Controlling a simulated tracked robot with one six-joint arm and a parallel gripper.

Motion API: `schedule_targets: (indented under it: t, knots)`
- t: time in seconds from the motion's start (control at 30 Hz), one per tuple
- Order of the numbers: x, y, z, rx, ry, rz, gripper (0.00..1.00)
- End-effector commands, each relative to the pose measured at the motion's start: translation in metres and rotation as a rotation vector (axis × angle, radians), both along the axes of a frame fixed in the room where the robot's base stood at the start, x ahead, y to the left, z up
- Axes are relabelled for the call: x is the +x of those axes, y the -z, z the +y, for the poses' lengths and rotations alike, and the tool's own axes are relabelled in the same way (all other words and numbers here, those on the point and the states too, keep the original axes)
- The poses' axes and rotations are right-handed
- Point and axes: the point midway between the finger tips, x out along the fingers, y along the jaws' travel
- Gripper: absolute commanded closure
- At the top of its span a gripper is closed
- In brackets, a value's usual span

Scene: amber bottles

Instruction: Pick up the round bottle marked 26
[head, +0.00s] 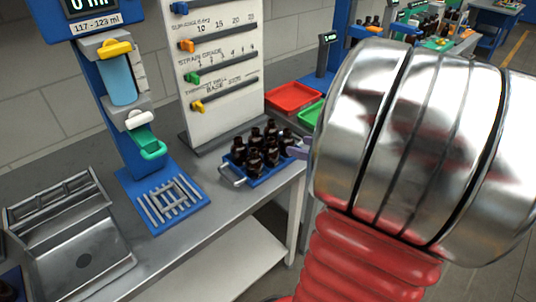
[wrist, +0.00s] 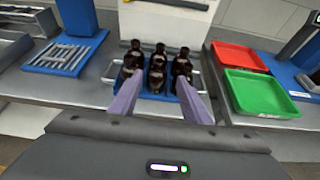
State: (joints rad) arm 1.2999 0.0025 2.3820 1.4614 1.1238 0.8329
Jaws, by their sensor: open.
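Several dark amber bottles (wrist: 157,68) stand close together in a blue tray (wrist: 160,96) on the grey bench. The group also shows in the head view (head: 262,150). The markings are too small to read, so I cannot tell which bottle is 26. My gripper (wrist: 160,97) is open and empty, its two pale purple fingers reaching toward the near side of the tray. In the head view only a purple fingertip (head: 299,150) shows right of the tray; my arm hides the rest.
A red tray (wrist: 237,57) and a green tray (wrist: 259,93) lie to the right of the bottles. A blue rack stand (head: 165,203) and a metal sink (head: 75,258) are to the left. A white slider panel (head: 217,75) rises behind.

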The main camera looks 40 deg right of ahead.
Motion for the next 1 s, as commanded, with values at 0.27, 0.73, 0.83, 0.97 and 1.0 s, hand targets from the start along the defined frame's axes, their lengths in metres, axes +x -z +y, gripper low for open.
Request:
schedule_targets:
  t: [0.27, 0.73, 0.83, 0.97, 1.0]
  knots:
    - [0.017, 0.007, 0.001, 0.001, -0.004, 0.001, 0.57]
    - [0.072, 0.030, 0.003, -0.001, -0.006, 0.002, 0.57]
    - [0.078, 0.032, 0.003, -0.001, -0.005, 0.001, 0.57]
    - [0.080, 0.033, 0.003, -0.002, -0.004, 0.001, 0.57]
    - [0.080, 0.033, 0.003, -0.002, -0.004, 0.001, 0.57]
